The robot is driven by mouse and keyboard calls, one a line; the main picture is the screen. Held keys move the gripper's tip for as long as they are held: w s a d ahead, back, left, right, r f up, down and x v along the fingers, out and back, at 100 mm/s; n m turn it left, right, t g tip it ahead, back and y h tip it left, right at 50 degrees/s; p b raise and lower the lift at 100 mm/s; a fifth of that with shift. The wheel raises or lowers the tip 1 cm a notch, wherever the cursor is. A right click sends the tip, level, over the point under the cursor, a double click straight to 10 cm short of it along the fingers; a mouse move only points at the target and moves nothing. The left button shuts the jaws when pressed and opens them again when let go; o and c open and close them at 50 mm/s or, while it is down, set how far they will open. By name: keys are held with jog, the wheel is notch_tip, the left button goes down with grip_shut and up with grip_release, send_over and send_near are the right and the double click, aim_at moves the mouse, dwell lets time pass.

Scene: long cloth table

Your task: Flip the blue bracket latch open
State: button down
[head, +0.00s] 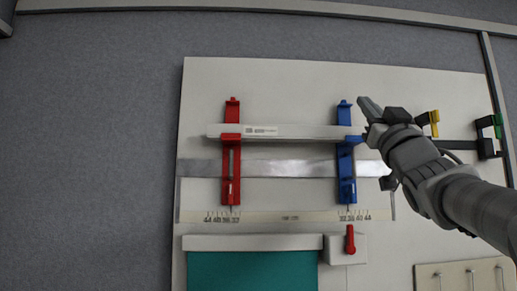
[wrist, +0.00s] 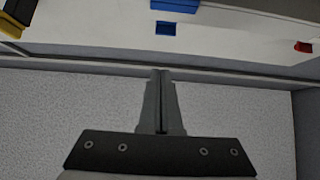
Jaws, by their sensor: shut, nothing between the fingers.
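The blue bracket (head: 346,180) stands upright on the pale board, right of centre in the head view. A pale bar (head: 285,131) crosses its upper part. Its lower part lies over a shiny metal strip. My gripper (head: 365,103) is just right of the bracket's top end, with the fingers pointing up-left and apart from it as far as I can tell. In the wrist view, my gripper (wrist: 161,73) is shut and empty. Blue parts (wrist: 176,5) show at the top edge there, beyond the fingertips. The bracket's latch detail is too small to read.
A red bracket (head: 230,182) holds the bar's left part. Below are a printed scale, a red lever (head: 350,239) on a white block and a teal panel (head: 250,271). Grey surface lies clear at left.

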aim_at(349, 105)
jog(key=w+r+p, duration=0.1)
jog(key=w, duration=0.1)
jog(key=w+r, duration=0.1)
jog(key=w, duration=0.1)
jog(key=w+r+p, duration=0.1)
jog(key=w, duration=0.1)
jog(key=shift+r+p, duration=0.1)
jog(key=shift+p, duration=0.25)
jog(key=shift+w, duration=0.35)
jog(key=shift+w, duration=0.25)
jog(key=shift+w+b, duration=0.35)
jog(key=shift+w, duration=0.15)
jog(key=shift+r, duration=0.15)
